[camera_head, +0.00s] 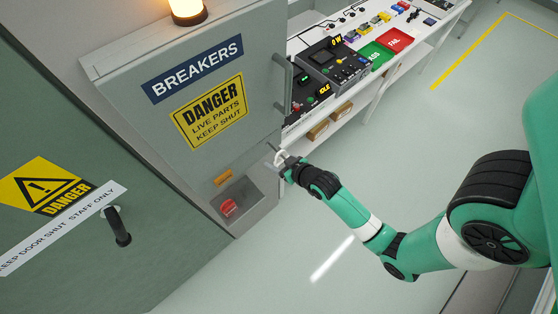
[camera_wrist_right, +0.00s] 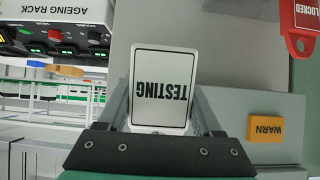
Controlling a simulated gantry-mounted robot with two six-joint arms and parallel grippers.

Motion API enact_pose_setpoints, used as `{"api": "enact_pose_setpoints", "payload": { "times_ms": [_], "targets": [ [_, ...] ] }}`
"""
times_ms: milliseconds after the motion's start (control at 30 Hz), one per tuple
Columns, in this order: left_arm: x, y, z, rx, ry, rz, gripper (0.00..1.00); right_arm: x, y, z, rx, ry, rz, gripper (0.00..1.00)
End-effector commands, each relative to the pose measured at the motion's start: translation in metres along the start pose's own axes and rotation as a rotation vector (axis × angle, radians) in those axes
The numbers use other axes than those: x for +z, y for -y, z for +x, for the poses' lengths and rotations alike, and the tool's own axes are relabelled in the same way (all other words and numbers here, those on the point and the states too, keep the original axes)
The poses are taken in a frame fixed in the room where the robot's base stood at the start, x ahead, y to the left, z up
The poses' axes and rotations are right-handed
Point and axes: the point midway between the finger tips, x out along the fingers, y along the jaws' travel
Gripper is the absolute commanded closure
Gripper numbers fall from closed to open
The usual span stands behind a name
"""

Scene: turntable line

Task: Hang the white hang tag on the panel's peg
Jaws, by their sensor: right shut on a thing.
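My right gripper (camera_head: 281,160) is beside the lower right edge of the grey breakers panel (camera_head: 150,105) in the head view. It is shut on the white hang tag (camera_wrist_right: 161,88), which reads TESTING upside down between the fingers in the right wrist view. In the head view the tag is too small to make out clearly. Behind the tag in the wrist view is a plain grey panel face (camera_wrist_right: 215,50). I cannot make out the peg in either view. My left gripper is not in view.
A grey handle (camera_head: 284,85) stands out from the panel. A white bench (camera_head: 375,65) with devices is behind. The floor ahead is clear.

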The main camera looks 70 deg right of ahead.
Motion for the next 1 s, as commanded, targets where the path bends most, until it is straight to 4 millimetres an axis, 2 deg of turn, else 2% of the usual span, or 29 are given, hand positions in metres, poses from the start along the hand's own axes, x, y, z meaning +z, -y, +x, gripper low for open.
{"api": "enact_pose_setpoints", "payload": {
  "times_ms": [467, 500, 600, 700, 1000],
  "targets": [
    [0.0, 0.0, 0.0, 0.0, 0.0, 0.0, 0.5, -0.0003, 0.0001, 0.0, 0.0, -0.001, 0.0, 0.88],
    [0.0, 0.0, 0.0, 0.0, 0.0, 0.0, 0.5, -0.0003, 0.0001, 0.0, 0.0, -0.001, 0.0, 0.31],
    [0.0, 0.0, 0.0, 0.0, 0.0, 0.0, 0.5, -0.0003, 0.0001, 0.0, 0.0, -0.001, 0.0, 0.14],
    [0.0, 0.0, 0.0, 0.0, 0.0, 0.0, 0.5, -0.0003, 0.0001, 0.0, 0.0, -0.001, 0.0, 0.0],
    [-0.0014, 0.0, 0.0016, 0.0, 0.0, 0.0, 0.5, -0.0006, 0.0001, -0.0065, 0.0, -0.001, 0.0, 0.0]
  ]
}}
